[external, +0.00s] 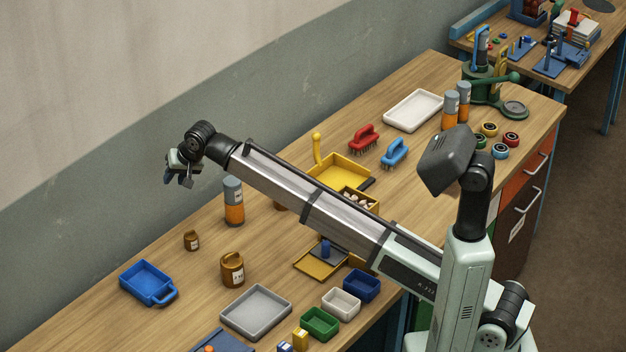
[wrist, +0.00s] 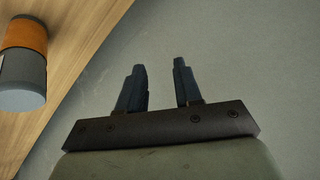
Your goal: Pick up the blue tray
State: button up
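The blue tray (external: 147,282) is a small rectangular tray with a handle on its right side. It lies on the left part of the wooden bench in the external view. My gripper (external: 177,177) hangs in the air near the wall, well above the bench and apart from the tray. In the wrist view the two dark fingers of my gripper (wrist: 156,87) stand apart with nothing between them. The tray does not show in the wrist view.
An orange and grey cylinder (external: 233,202) stands near my gripper; one also shows in the wrist view (wrist: 24,62). Brown jars (external: 232,269) stand right of the tray. A grey tray (external: 256,311) lies farther right. The wall (external: 70,200) runs close behind the bench.

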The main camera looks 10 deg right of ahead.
jog(key=s+a+f+n+g+h, duration=0.2)
jog(key=s+a+n+g, duration=0.15)
jog(key=s+a, duration=0.75)
jog(key=n+h, duration=0.3)
send_over(136, 290)
notch_tip(136, 290, down, 2)
jog(key=shift+g, duration=0.25)
jog(key=f, duration=0.7)
jog(key=shift+w+a+f, duration=0.25)
jog(key=shift+a+f, duration=0.05)
jog(key=shift+f, duration=0.1)
jog(key=shift+d+f, duration=0.2)
jog(key=shift+f, duration=2.4)
jog(key=shift+c, duration=0.5)
grip_shut()
